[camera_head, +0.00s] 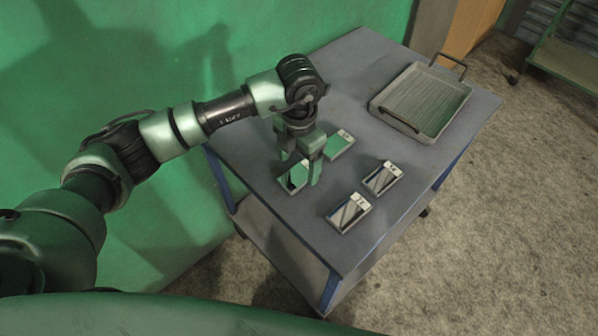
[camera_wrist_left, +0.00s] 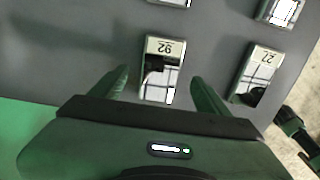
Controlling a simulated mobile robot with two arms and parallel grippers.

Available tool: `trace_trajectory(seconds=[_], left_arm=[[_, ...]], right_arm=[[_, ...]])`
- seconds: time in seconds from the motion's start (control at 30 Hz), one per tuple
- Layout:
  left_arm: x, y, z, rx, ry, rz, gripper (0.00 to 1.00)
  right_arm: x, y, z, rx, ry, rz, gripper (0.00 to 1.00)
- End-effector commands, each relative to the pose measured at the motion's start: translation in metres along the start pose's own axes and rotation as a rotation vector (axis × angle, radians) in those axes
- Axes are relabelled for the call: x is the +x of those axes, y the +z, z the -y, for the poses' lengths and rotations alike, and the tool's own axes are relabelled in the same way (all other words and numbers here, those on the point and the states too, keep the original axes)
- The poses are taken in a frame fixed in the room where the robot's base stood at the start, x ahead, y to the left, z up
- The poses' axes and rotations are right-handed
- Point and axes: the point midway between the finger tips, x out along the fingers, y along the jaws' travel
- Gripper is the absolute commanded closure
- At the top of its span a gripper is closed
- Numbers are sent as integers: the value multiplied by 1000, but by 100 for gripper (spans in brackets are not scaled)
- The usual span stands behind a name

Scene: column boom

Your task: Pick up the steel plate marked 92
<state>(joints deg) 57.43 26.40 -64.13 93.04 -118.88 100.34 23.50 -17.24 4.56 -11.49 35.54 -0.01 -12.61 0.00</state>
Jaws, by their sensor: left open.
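The steel plate marked 92 (camera_wrist_left: 162,72) lies flat on the grey table, its pale label strip at one end and a dark, shiny face below. In the left wrist view it sits between the two open fingers of my left gripper (camera_wrist_left: 160,78), with a gap on each side. In the head view my left gripper (camera_head: 300,171) points down over this plate (camera_head: 293,179), hiding part of it. Contact between fingers and plate does not show. My right gripper is not in view.
Several similar plates lie nearby: one behind (camera_head: 341,144), one at the right (camera_head: 382,178), one toward the front (camera_head: 349,213). A grey tray with handles (camera_head: 420,100) stands at the table's far end. A green wall (camera_head: 150,240) is close on the left.

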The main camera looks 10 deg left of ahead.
Motion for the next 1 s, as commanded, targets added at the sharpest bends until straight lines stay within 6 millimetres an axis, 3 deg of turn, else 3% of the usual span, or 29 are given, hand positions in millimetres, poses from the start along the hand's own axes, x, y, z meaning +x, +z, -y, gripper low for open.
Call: trace_trajectory(seconds=[0.2,0.47,0.73,1.0], left_arm=[[25,0,0,0,-3,0,24],[28,0,0,1,-2,1,24],[28,0,0,1,-2,1,99],[26,1,0,2,-2,4,100]], right_arm=[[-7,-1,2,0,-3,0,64],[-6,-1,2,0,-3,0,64],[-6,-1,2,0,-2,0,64],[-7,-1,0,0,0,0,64]])
